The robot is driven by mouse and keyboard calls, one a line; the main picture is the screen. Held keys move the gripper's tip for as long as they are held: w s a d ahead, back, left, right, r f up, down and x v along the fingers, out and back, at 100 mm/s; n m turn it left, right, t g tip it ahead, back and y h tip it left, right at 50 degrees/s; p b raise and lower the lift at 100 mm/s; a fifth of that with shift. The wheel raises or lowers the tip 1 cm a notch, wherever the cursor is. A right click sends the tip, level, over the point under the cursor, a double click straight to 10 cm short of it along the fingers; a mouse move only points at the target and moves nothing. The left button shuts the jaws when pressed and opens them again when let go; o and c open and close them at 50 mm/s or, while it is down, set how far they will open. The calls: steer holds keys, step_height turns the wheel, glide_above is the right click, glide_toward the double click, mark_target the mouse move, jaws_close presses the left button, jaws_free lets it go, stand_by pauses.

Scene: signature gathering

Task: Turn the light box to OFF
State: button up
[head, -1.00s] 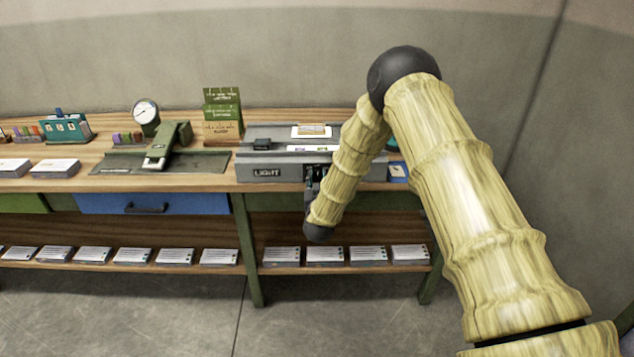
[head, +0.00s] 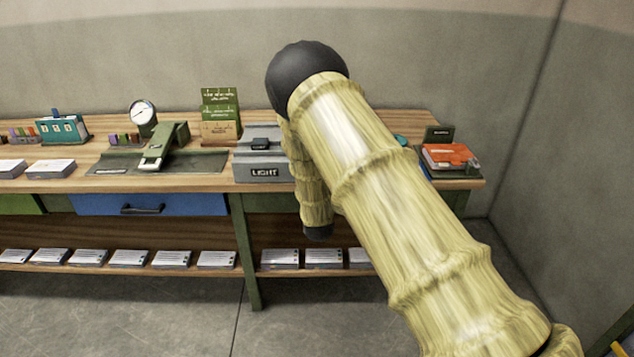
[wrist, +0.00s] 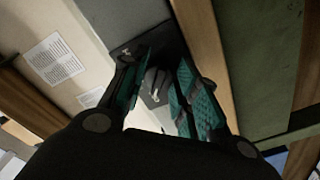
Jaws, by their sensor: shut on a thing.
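The light box (head: 262,171) is a grey unit with a LIGHT label, standing on the bench at centre in the head view. My arm covers its right part there, and my gripper is hidden behind the arm. In the wrist view my gripper (wrist: 166,76) has its teal-padded fingers on either side of a grey knob (wrist: 153,80) on a dark plate on the box's front. The fingers are closed on the knob. Small markings beside the knob are too small to read.
A green press with a dial (head: 160,148) and a green card stand (head: 220,115) are left of the box. An orange-topped item (head: 450,157) sits at the bench's right end. A blue drawer (head: 150,204) and paper stacks (head: 128,257) lie below. The front floor is clear.

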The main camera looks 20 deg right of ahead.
steer(key=shift+n, duration=0.4)
steer(key=o, duration=1)
steer(key=shift+s, duration=0.1)
steer(key=v, duration=1.2)
